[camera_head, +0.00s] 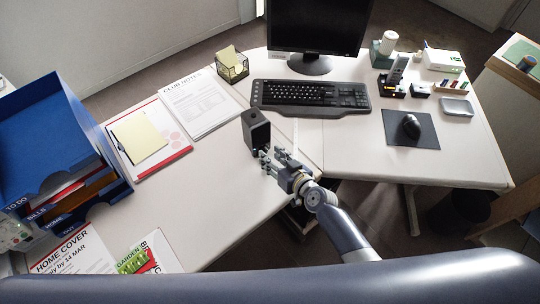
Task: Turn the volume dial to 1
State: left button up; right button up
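A small black box-shaped speaker (257,131) stands upright on the white desk, left of the keyboard. I see its top and part of its sides. My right gripper (271,159) is at the lower right of the speaker, its fingertips at or very close to the side facing me. The volume dial does not show; the fingers cover the area in front of the speaker. I cannot tell whether the fingers touch the speaker or hold anything. My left gripper is not in view.
A black keyboard (311,96) and a monitor (318,27) stand behind the speaker. A mouse (410,127) lies on a dark pad at the right. Papers and a blue letter tray (50,120) are at the left.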

jog(key=shift+x, duration=0.9)
jog(key=shift+c, duration=0.2)
grip_shut()
jog(key=shift+s+a+r+n+t+h+p, duration=0.15)
jog(key=shift+n+h+p, duration=0.15)
jog(key=shift+n+p, duration=0.25)
jog(key=shift+w+a+r+n+t+h+p, duration=0.15)
jog(key=shift+n+h+p, duration=0.15)
jog(key=shift+n+p, duration=0.2)
jog(key=shift+s+f+n+h+p, duration=0.15)
jog(key=shift+n+h+p, duration=0.15)
jog(key=shift+n+p, duration=0.15)
jog(key=shift+f+n+t, duration=0.15)
jog(key=shift+n+t, duration=0.25)
jog(key=shift+n, duration=0.1)
